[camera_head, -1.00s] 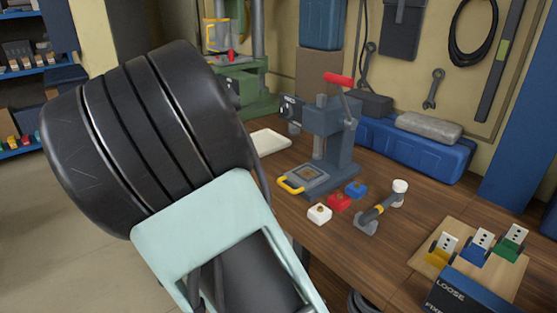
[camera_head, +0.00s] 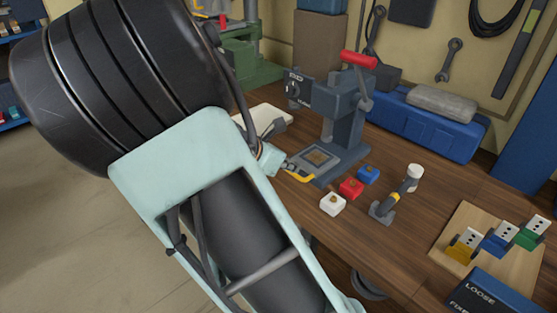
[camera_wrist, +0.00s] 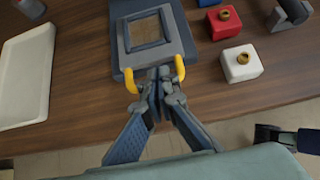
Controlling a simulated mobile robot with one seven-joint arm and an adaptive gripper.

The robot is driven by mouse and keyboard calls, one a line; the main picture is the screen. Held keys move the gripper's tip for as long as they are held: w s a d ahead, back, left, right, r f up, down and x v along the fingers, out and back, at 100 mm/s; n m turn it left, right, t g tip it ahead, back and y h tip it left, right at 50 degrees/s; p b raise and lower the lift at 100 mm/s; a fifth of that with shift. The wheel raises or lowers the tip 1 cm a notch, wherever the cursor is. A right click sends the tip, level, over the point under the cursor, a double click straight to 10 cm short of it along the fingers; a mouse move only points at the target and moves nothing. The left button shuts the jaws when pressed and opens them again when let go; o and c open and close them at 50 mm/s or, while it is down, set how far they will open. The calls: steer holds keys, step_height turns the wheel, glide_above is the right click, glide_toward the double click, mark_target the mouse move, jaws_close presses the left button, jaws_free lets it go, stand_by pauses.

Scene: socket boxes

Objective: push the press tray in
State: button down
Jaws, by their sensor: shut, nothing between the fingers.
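The press (camera_head: 345,118) is dark grey with a red lever handle and stands on the wooden bench. Its flat grey tray (camera_head: 305,157) with a brown square pad sits at the foot, with a yellow handle (camera_head: 303,179) on its front edge. In the wrist view the tray (camera_wrist: 124,38) is at top centre, and the yellow handle shows on both sides of my gripper (camera_wrist: 159,74). My gripper is shut and empty, its tips at the middle of the handle, hiding that part. Contact is hard to tell. In the head view my forearm covers much of the left side.
White (camera_head: 332,204), red (camera_head: 351,189) and blue (camera_head: 368,175) blocks stand right of the tray, close to it. A white shallow tray (camera_wrist: 27,77) lies at left in the wrist view, with bare bench between.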

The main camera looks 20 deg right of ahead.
mark_target(312, 162)
steer(key=shift+b+x, duration=0.3)
steer(key=shift+x, duration=1.7)
steer(key=shift+w+d, duration=0.3)
steer(key=shift+d, duration=0.45)
steer(key=shift+w+d, duration=0.25)
steer(key=shift+d, duration=0.45)
steer(key=shift+w+d, duration=0.3)
steer(key=shift+d, duration=0.45)
steer(key=shift+a+r+p, duration=0.1)
steer(key=shift+p, duration=0.25)
